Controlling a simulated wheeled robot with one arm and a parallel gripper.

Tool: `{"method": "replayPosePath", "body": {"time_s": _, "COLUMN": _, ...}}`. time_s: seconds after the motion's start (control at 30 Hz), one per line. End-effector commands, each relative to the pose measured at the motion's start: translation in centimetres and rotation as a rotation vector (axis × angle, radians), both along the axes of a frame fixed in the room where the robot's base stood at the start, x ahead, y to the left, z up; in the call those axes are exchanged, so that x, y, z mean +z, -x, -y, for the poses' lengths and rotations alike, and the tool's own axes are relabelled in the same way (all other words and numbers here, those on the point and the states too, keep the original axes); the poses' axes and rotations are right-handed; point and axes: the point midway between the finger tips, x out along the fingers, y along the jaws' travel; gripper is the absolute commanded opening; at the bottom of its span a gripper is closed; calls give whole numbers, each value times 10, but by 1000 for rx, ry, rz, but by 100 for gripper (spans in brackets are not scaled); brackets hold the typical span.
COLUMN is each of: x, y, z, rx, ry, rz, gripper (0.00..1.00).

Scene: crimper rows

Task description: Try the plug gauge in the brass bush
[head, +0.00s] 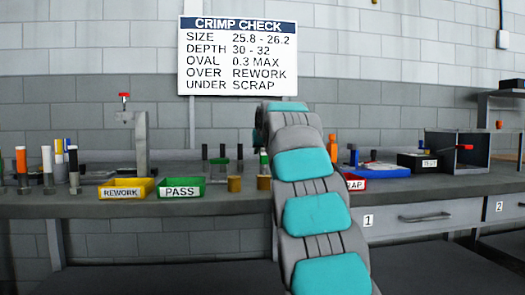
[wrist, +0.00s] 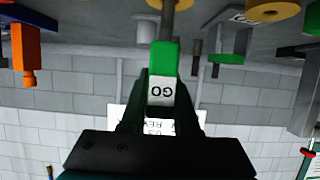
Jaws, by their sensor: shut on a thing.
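My gripper (wrist: 160,88) is shut on the plug gauge, whose green and white handle (wrist: 163,62) reads GO. The wrist view is upside down, so the gauge's grey plug end (wrist: 169,24) points down towards the bench. In the head view the gauge's green part (head: 264,158) shows just left of my arm, upright above a brass bush (head: 264,184). That bush also shows in the wrist view (wrist: 155,4), partly behind the plug. I cannot tell whether the plug end is inside its bore or just above it. My arm hides most of the gripper in the head view.
A second brass bush (head: 235,184) stands close to the left. Further left are the green PASS tray (head: 180,191) and yellow REWORK tray (head: 125,192). A red tray (head: 355,184) sits right of my arm.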

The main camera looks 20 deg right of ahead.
Motion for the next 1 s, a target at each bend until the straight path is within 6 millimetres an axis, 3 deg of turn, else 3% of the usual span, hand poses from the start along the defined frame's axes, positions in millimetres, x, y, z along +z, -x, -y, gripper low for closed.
{"method": "replayPosePath", "body": {"time_s": 1.0, "x": -15, "y": 0, "z": 0, "rx": 0, "ry": 0, "rz": -1, "gripper": 0}}
